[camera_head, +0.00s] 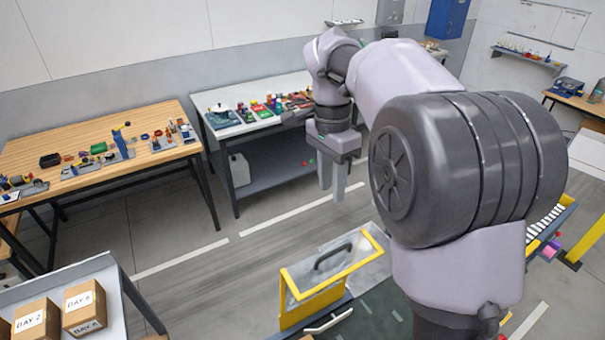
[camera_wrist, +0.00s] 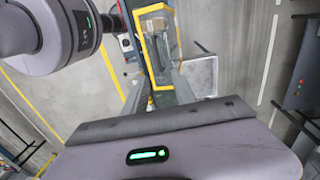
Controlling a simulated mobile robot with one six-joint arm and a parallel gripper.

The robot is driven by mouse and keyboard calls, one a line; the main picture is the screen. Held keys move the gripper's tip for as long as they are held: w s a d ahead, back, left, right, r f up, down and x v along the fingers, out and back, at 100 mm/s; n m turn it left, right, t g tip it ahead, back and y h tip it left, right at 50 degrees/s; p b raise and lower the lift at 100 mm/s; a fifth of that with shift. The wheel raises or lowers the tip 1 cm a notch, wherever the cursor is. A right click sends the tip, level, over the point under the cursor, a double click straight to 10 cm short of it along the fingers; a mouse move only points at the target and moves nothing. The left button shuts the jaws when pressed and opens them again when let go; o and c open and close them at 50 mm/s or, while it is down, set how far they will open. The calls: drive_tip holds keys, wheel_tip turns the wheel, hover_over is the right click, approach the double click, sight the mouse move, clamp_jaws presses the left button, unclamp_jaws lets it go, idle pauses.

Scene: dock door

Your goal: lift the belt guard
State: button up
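The belt guard (camera_head: 340,276) is a clear cover with a yellow frame and a black arched handle (camera_head: 332,252). It sits down on the conveyor at the lower middle of the head view. The guard's yellow frame also shows at the top middle of the wrist view (camera_wrist: 144,48). My gripper (camera_head: 332,192) points down, behind and above the guard in the head view, apart from the handle. Its two pale fingers show a gap between them and hold nothing.
A dark conveyor belt (camera_head: 385,310) runs beneath the guard. A cart (camera_head: 118,293) with labelled cartons (camera_head: 84,305) stands at the lower left. A wooden workbench (camera_head: 97,165) and a white-topped bench (camera_head: 263,128) with small items line the wall. The floor between is clear.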

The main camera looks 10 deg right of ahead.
drive_tip(key=b, duration=0.2)
approach(336, 251)
drive_tip(key=f, duration=0.7)
drive_tip(key=shift+s+d+f+b, duration=0.1)
drive_tip(key=shift+s+d+b, duration=0.05)
drive_tip(key=shift+s+b, duration=0.2)
drive_tip(key=shift+w+f, duration=0.2)
drive_tip(key=shift+f, duration=0.15)
clamp_jaws()
drive_tip(key=shift+s, duration=0.1)
